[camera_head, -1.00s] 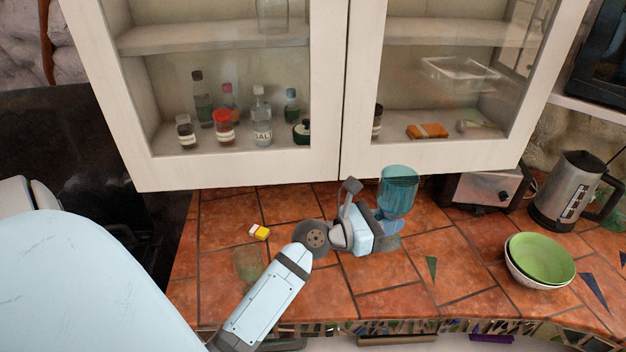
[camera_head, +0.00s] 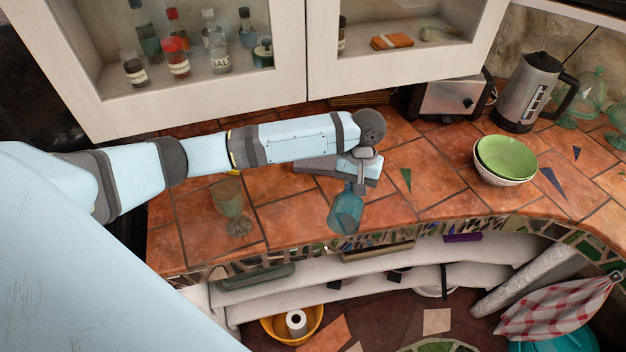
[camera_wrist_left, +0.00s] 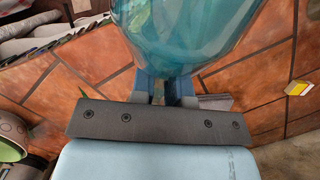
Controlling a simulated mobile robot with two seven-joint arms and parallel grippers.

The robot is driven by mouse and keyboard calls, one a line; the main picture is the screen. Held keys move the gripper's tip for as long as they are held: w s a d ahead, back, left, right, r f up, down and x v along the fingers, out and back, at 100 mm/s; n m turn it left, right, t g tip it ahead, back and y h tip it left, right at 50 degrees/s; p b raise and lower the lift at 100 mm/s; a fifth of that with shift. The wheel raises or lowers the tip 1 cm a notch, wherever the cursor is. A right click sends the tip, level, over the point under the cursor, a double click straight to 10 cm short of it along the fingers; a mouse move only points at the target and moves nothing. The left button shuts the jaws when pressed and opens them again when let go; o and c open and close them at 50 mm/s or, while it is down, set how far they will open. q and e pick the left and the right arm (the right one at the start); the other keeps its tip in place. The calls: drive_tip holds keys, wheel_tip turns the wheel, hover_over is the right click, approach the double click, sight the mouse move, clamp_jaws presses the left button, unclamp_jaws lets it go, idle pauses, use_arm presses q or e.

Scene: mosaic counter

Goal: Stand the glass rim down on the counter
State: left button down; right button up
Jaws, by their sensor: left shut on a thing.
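A teal, see-through glass (camera_head: 346,212) is in my left gripper (camera_head: 357,184). In the head view its bowl hangs below the jaws towards the counter's front edge, so it looks turned over, rim downward. I cannot tell whether the rim touches the tiled counter (camera_head: 430,180). In the left wrist view the glass bowl (camera_wrist_left: 190,30) fills the top middle, and the gripper (camera_wrist_left: 172,92) is shut on its narrow lower part. The rim lies outside that view. My right gripper is not in view.
A greenish goblet (camera_head: 229,198) stands left on the counter. A green bowl (camera_head: 506,156) sits right, before a toaster (camera_head: 450,97) and kettle (camera_head: 527,92). A small yellow box (camera_wrist_left: 298,88) shows in the left wrist view. Counter tiles right of the glass are clear.

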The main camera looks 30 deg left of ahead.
sight(312, 200)
use_arm(q)
drive_tip(key=a+f+m, duration=0.1)
drive_tip(key=a, duration=0.2)
drive_tip(key=a+f+m+t, duration=0.1)
drive_tip(key=a, duration=0.3)
drive_tip(key=a+f+m+t, duration=0.1)
drive_tip(key=a, duration=0.3)
drive_tip(key=shift+s+f+m+y, duration=0.1)
drive_tip(key=shift+s+m+y, duration=0.2)
drive_tip(key=shift+a+t, duration=0.15)
drive_tip(key=shift+t, duration=0.15)
wheel_tip(312, 200, down, 4)
drive_tip(key=b, duration=0.5)
drive_tip(key=shift+f+b, duration=0.25)
drive_tip(key=shift+b, duration=0.3)
drive_tip(key=shift+f, duration=0.55)
drive_tip(key=c, duration=1)
unclamp_jaws()
drive_tip(key=shift+c, duration=0.2)
